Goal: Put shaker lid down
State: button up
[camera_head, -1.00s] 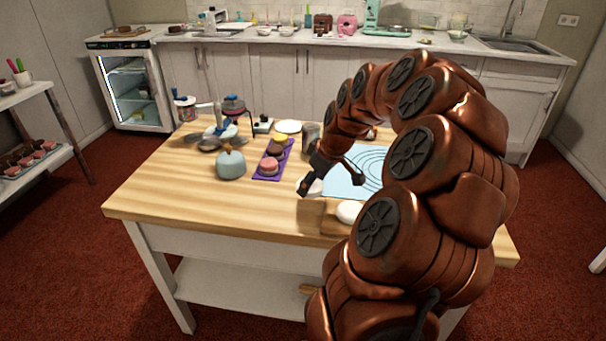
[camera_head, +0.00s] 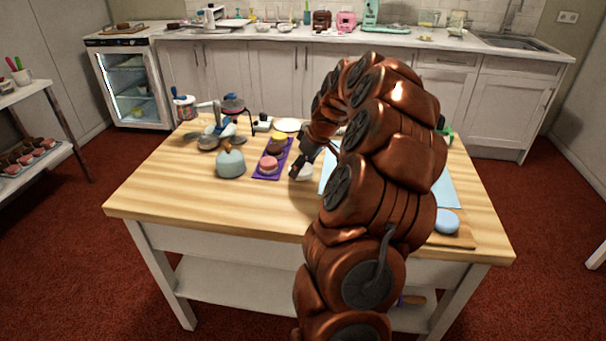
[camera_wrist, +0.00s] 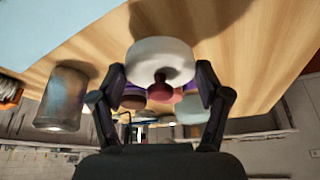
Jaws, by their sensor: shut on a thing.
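The shaker lid (camera_wrist: 160,52) is a white, rounded piece held between the fingers of my gripper (camera_wrist: 160,78). The head view shows the white lid (camera_head: 305,173) at the tip of my gripper (camera_head: 299,170), low over the wooden table (camera_head: 230,212). Whether it touches the tabletop I cannot tell. A grey metal can (camera_wrist: 60,98), perhaps the shaker body, stands to the left in the wrist view. In the head view my arm hides it.
A purple tray (camera_head: 285,160) with small cakes lies just left of my gripper. A pale blue mat (camera_head: 446,186) and a blue disc (camera_head: 446,221) lie right of my arm. The front left tabletop is clear.

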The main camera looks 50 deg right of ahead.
aim_at(306, 170)
jog(key=shift+f, duration=1.55)
jog(key=shift+f, duration=0.2)
jog(key=o, duration=0.8)
jog(key=shift+r, duration=0.1)
jog(key=shift+s+r, duration=0.1)
jog(key=shift+r, duration=0.25)
jog(key=v, duration=1.1)
jog(key=shift+r+b, duration=0.3)
jog(key=shift+b, duration=0.05)
